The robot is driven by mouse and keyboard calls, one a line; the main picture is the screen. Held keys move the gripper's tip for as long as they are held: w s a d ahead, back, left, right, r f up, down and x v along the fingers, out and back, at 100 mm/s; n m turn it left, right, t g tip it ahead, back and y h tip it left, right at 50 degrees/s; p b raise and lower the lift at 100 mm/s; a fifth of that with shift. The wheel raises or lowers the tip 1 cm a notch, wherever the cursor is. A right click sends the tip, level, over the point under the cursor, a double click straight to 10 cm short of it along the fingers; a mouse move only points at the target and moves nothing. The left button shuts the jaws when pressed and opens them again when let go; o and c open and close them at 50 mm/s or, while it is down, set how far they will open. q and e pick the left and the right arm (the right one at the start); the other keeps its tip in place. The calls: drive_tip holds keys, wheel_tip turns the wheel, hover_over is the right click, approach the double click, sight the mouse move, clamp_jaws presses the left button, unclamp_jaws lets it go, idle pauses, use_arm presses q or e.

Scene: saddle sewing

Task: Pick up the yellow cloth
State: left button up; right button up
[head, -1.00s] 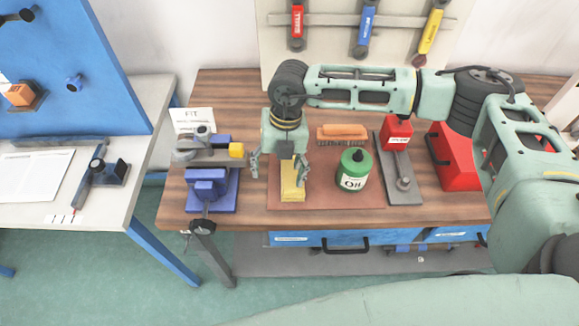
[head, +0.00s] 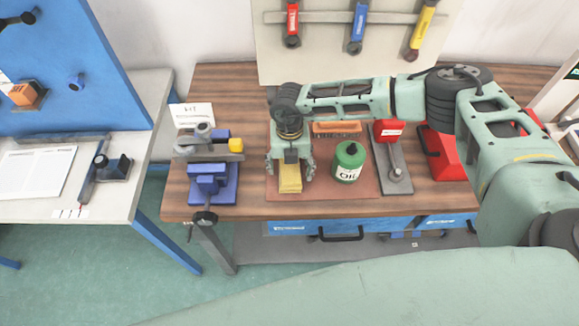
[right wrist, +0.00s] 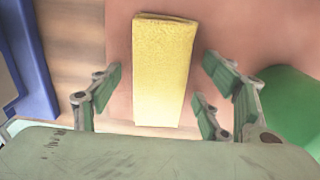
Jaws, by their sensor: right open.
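The yellow cloth (head: 290,180) is a folded rectangular block lying on the brown mat (head: 350,188) on the wooden table. It also shows in the right wrist view (right wrist: 162,72), lying lengthwise between my fingers. My right gripper (head: 290,172) is open above the cloth, with fingers on both sides of it. In the right wrist view, the fingers of this gripper (right wrist: 160,92) stand apart from the cloth, with a gap on each side. The gripper hides the far part of the cloth in the head view. My left gripper is not in view.
A green oil can (head: 348,163) stands close to the right of the gripper. An orange brush (head: 337,129) lies behind it. A blue vise (head: 211,183) stands to the left. A red-headed tool (head: 394,160) and a red box (head: 445,155) are farther right.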

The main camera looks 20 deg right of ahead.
sight(290, 166)
drive_tip(key=shift+c, duration=0.4)
drive_tip(key=c, duration=1.2)
drive_tip(key=shift+o, duration=0.2)
drive_tip(key=shift+r, duration=0.1)
wheel_tip(290, 166, up, 9)
drive_tip(key=b, duration=0.3)
drive_tip(key=shift+b, duration=0.35)
drive_tip(key=shift+r, duration=0.45)
